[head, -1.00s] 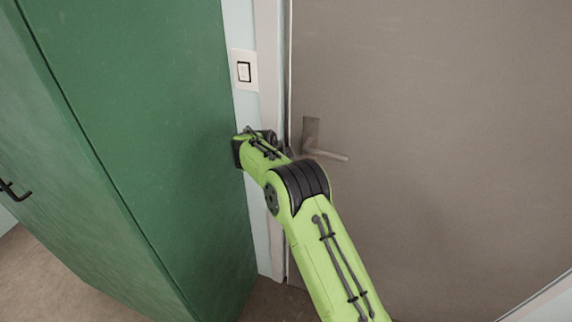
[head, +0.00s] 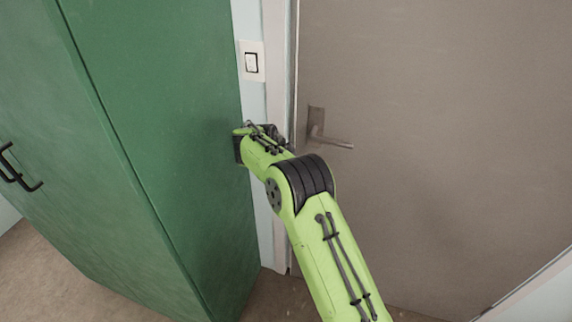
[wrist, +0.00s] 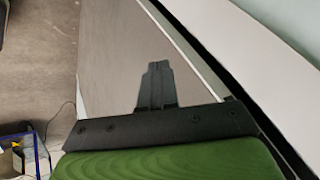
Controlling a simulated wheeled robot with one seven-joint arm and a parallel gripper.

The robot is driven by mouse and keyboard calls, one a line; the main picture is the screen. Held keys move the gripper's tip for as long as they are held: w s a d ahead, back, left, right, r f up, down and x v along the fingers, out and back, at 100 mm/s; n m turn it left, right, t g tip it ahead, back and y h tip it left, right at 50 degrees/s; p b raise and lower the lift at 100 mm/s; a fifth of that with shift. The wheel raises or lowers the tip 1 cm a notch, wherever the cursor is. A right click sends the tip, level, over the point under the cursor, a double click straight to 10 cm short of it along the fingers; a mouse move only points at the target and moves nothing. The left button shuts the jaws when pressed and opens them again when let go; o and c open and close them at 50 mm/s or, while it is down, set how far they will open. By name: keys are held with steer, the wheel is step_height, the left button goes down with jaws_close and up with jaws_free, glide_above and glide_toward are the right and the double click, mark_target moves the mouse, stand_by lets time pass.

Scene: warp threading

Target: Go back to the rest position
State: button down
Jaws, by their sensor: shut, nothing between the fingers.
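My gripper (wrist: 158,80) shows in the wrist view as two dark fingers held together, with nothing between them. In the head view my green arm reaches forward and its end is close to the side of the green cabinet. There the fingers are mostly hidden by the wrist, so I cannot tell if they touch anything. The grey-brown door (head: 420,190) is closed, with its lever handle (head: 330,140) just right of my wrist.
The tall green cabinet (head: 175,130) fills the left, with black handles (head: 20,170) on its front. A light switch (head: 252,62) is on the narrow wall strip by the door frame. A blue-framed object (wrist: 25,150) is at lower left in the wrist view.

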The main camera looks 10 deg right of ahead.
steer(key=s+a+r+p, duration=0.1)
steer(key=a+r+p, duration=0.1)
steer(key=a+r, duration=0.3)
step_height(320, 180, up, 2)
steer(key=shift+s+r, duration=0.1)
steer(key=shift+s, duration=0.25)
